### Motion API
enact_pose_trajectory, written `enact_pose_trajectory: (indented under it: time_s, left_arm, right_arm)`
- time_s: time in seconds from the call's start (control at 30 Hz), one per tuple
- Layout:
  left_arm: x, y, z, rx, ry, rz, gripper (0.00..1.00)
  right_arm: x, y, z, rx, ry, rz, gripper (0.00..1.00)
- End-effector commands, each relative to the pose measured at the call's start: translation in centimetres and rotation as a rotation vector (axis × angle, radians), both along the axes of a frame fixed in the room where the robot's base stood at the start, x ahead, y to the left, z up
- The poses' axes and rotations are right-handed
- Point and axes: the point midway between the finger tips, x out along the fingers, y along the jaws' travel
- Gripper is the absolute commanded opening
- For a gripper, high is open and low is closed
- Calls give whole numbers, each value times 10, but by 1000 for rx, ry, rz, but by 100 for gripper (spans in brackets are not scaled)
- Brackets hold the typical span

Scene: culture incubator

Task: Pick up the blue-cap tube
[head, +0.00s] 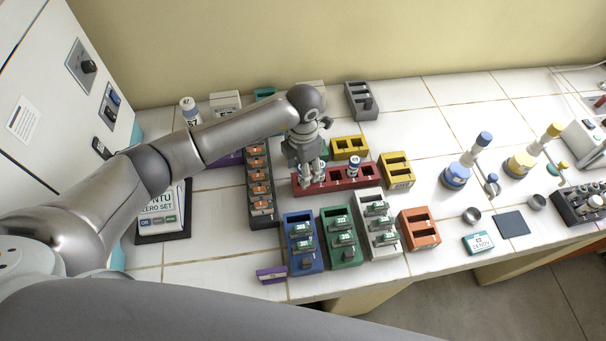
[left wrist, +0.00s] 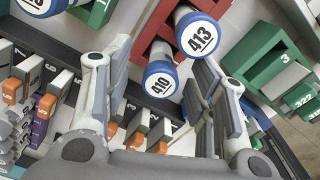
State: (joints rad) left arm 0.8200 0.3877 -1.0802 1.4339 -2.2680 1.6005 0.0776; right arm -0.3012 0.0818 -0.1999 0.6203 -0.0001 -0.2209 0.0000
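Several tubes with blue caps and white number labels show in the left wrist view: tube 410 (left wrist: 160,80), tube 413 (left wrist: 198,35) and one cut off at the top left (left wrist: 42,5). Tubes 410 and 413 stand in the red rack (left wrist: 157,22). My left gripper (left wrist: 160,68) is open, with its fingers on either side of tube 410; I cannot tell whether they touch it. In the head view, my left gripper (head: 312,180) points down over the red rack (head: 340,184). One tube (head: 354,165) shows to its right. My right gripper is not in view.
Blue (head: 302,262), green (head: 342,252), white (head: 382,243) and orange (head: 420,232) racks stand in front. Pipette-like stands (head: 457,176) are farther right on the tiled bench.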

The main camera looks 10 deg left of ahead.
Motion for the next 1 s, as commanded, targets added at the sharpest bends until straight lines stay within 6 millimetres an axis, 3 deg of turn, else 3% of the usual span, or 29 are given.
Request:
enact_pose_trajectory:
  time_s: [0.03, 0.37, 0.77, 1.0]
  left_arm:
    - [0, 0, 0, 0, 0, 0, 44]
    - [0, 0, 1, 0, 0, 0, 2]
    - [1, 0, 4, 0, -1, 0, 2]
    - [2, 0, 24, -1, -5, -1, 2]
  right_arm:
    - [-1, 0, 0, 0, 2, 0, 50]
    - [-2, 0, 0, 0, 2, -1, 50]
    - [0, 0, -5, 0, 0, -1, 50]
    - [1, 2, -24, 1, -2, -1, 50]
